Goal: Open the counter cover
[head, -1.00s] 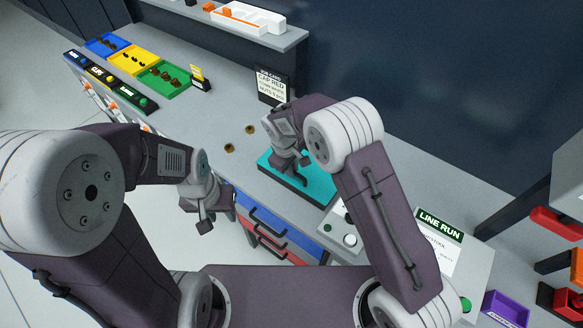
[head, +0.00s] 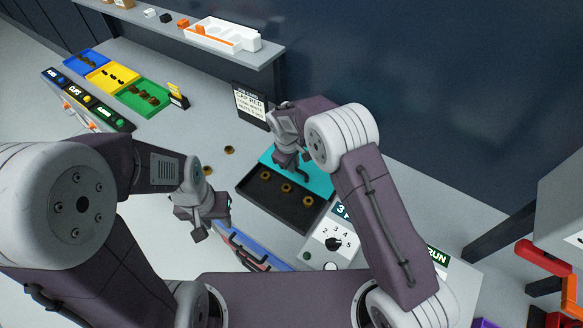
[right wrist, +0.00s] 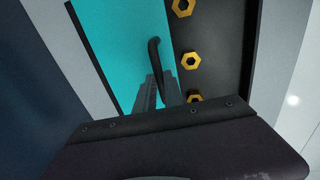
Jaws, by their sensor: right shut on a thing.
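The teal counter cover (head: 318,180) is slid toward the back of the black counter tray (head: 262,206), so the tray's front part is uncovered. Three brass nuts (head: 286,188) show in a row there. The cover's dark handle (right wrist: 154,52) shows in the right wrist view. My right gripper (head: 300,175) is shut on this handle; its fingers also show in the right wrist view (right wrist: 158,92). My left gripper (head: 213,222) hangs empty near the table's front edge, left of the tray, its fingers apart.
Two loose brass nuts (head: 229,150) lie left of the tray. A sign (head: 251,104) stands behind it. A dial panel (head: 334,242) is at its right. Blue, yellow and green bins (head: 143,97) stand far left; a shelf (head: 190,42) runs along the back.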

